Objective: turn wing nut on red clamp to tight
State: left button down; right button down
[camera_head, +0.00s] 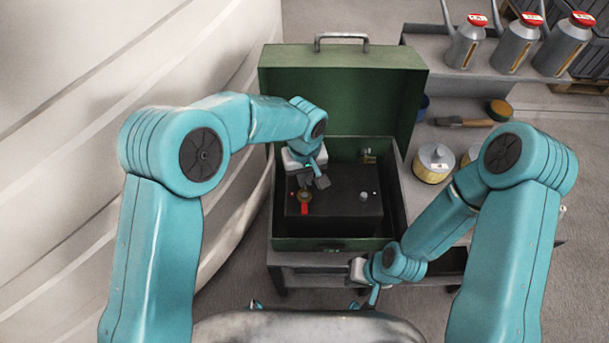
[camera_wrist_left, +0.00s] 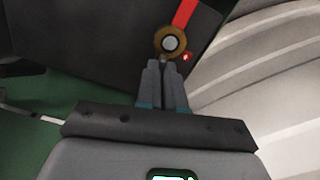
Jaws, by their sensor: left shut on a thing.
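The red clamp (camera_head: 305,208) is on top of a black block (camera_head: 345,206) inside an open green case (camera_head: 342,90). In the left wrist view it is a red strap (camera_wrist_left: 184,14) beside a round brass fitting with a grey centre (camera_wrist_left: 170,44). My left gripper (camera_head: 311,183) reaches down over the block from the left. Its fingers are close together in the wrist view (camera_wrist_left: 163,66), with the tips at the near edge of the brass fitting. They are shut on the wing nut, which is mostly hidden between them. My right gripper (camera_head: 365,282) hangs low in front of the case, its jaws unclear.
The raised lid stands behind the block. A grey knob (camera_head: 363,196) sits on the block's right side. A yellow filter canister (camera_head: 433,163), a brush (camera_head: 465,122) and grey bottles (camera_head: 516,44) stand to the right. A pale curved wall (camera_head: 70,110) is close on the left.

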pick_arm(q)
jog(key=shift+m+b, duration=0.35)
jog(key=shift+m, duration=0.85)
jog(key=m, duration=0.2)
jog(key=shift+m, duration=0.4)
jog(key=m, duration=0.9)
jog(key=shift+m, duration=0.4)
jog(key=shift+w+m, duration=0.1)
jog(key=shift+m, duration=1.8)
jog(key=c, duration=1.3)
grip_release()
jog(key=shift+o, duration=0.2)
